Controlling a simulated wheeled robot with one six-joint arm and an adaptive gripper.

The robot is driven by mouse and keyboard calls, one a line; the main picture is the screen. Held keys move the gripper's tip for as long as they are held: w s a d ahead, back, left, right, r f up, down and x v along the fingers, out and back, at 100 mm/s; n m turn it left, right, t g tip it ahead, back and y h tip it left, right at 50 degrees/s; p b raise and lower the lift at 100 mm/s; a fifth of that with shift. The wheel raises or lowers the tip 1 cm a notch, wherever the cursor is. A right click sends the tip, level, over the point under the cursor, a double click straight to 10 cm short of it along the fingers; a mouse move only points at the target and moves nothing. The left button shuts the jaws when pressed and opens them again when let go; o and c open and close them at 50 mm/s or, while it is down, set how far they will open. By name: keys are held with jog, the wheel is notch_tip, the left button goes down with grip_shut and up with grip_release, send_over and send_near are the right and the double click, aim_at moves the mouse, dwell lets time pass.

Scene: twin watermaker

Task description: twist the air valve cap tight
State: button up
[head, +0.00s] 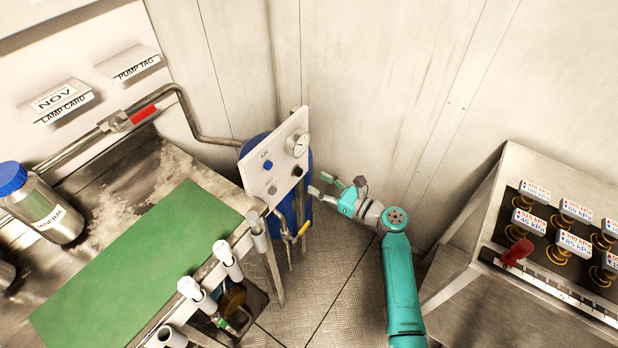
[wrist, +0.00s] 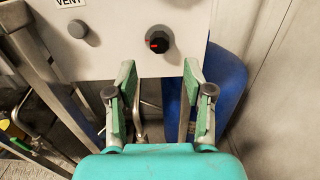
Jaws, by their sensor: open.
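A pale upright panel (head: 283,150) carries a small blue cap (head: 267,165) under a label that seems to read AIR. A black knob (head: 297,171) sits to its right on the panel; in the wrist view this knob (wrist: 159,42) has red marks and stands just beyond my fingertips. My gripper (head: 320,184) is open in front of the panel's lower right. In the wrist view my gripper (wrist: 160,76) has empty space between its green pads. The blue cap is outside the wrist view.
A round gauge (head: 297,145) and a grey vent button (wrist: 79,33) are on the panel. A blue tank (wrist: 222,88) stands behind it. A bench with a green mat (head: 140,265) is at left; a sloped console (head: 465,245) is at right.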

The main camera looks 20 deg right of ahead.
jog(key=v, duration=0.6)
dwell(0.4)
jog(key=s+a+f+n+g+h, duration=0.1)
jog(key=s+a+f+n+h, duration=0.2)
jog(key=s+f, duration=0.4)
jog(key=s+a+f+n+g+h, duration=0.1)
jog(key=s+a+f+n+h, duration=0.3)
jog(key=s, duration=0.5)
jog(key=s+f+n+h, duration=0.2)
jog(key=s+n, duration=0.1)
jog(key=s, duration=0.6)
jog(key=s+r+n+t+h, duration=0.1)
jog(key=s+r+n+t, duration=0.1)
jog(key=s+r+n, duration=1.7)
notch_tip(320, 180, up, 2)
jog(key=shift+h, duration=0.3)
jog(key=shift+a, duration=0.1)
